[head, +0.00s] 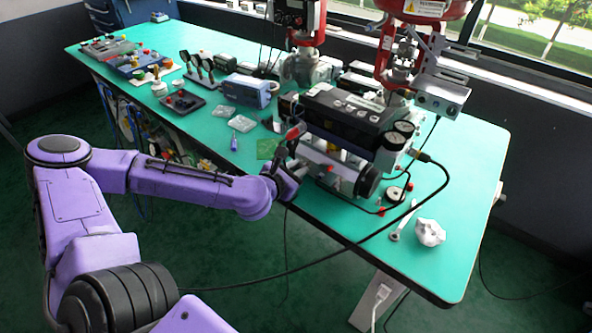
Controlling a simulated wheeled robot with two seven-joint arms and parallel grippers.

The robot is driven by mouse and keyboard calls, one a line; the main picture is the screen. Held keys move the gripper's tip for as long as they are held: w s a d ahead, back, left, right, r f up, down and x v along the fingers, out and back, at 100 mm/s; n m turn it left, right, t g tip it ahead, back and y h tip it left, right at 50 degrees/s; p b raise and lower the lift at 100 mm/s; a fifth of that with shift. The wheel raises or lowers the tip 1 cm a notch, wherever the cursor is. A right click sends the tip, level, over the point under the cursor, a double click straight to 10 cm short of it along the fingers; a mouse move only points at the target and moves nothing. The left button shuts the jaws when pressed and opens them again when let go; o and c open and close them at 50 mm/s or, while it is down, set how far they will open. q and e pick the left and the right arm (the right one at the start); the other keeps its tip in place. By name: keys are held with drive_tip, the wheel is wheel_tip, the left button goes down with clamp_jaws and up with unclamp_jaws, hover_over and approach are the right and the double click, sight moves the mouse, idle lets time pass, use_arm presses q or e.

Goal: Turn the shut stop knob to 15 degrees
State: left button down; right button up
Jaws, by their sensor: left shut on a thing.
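The valve positioner (350,117) is a black and silver unit with two round gauges near the table's front edge. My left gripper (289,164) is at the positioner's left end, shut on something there. The fingers and wrist hide what is held, and I cannot make out the shut stop knob or its angle. A red and black part (296,131) shows just above the gripper; I cannot tell whether they touch. My right gripper is out of view.
Red-yoked valve assemblies (390,50) stand behind the positioner. A black cable (447,176) loops at the right. A crumpled white thing (430,232) lies on the green table (455,265). A blue box (248,91) and small parts are at the left. The table's right end is mostly clear.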

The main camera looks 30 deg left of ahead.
use_arm(q)
drive_tip(key=m+y+b, duration=0.2)
drive_tip(key=m, duration=0.1)
drive_tip(key=m+t+b, duration=0.1)
drive_tip(key=shift+d+f+y, duration=0.35)
drive_tip(key=shift+f+y, duration=0.05)
drive_tip(key=m+b, duration=0.1)
drive_tip(key=m, duration=0.1)
drive_tip(key=m+t+y+b, duration=0.1)
drive_tip(key=m+b, duration=0.1)
drive_tip(key=shift+d+y+b, duration=0.1)
drive_tip(key=shift+y+b, duration=0.2)
idle(0.3)
drive_tip(key=c, duration=1)
unclamp_jaws()
drive_tip(key=shift+s, duration=0.1)
